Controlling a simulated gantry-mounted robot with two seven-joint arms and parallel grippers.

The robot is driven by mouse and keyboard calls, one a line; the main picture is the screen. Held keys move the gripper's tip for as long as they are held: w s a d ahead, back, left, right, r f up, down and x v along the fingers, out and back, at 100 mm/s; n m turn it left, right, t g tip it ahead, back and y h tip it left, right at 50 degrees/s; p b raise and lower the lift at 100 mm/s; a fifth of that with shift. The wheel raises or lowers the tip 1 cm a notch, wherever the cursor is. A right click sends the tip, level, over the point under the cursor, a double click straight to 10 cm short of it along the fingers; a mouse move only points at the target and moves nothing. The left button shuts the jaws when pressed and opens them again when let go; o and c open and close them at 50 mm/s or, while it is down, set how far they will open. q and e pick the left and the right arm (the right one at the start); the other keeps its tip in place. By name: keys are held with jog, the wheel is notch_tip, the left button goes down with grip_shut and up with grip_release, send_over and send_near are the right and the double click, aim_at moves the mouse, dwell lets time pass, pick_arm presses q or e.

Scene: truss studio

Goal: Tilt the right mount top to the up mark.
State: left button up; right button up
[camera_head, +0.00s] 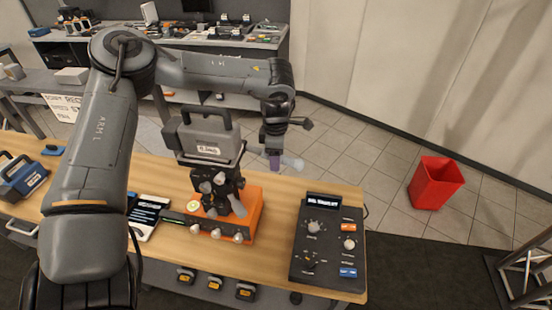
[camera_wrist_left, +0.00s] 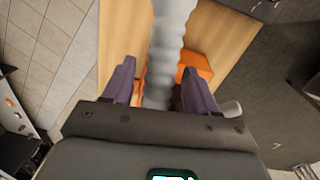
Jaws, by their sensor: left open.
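The right mount stands on an orange base (camera_head: 257,205) on the wooden table, with a dark tilt head and several grey knobs. Its grey top (camera_head: 208,135) carries a carrying handle and looks roughly level. A pale grey ribbed bar (camera_head: 293,163) shows at the gripper tips; it also shows in the wrist view (camera_wrist_left: 174,25). I cannot make out the up mark.
A black control panel (camera_head: 327,245) with knobs lies at the table's right end. A blue device (camera_head: 22,180) and a black-and-white card (camera_head: 149,215) are to the left. A red bin (camera_head: 434,183) stands on the floor at right. A cluttered bench (camera_head: 265,40) is behind.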

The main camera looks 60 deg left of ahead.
pick_arm(q)
jog(key=shift+f, duration=0.45)
jog(key=shift+a, duration=0.1)
grip_shut()
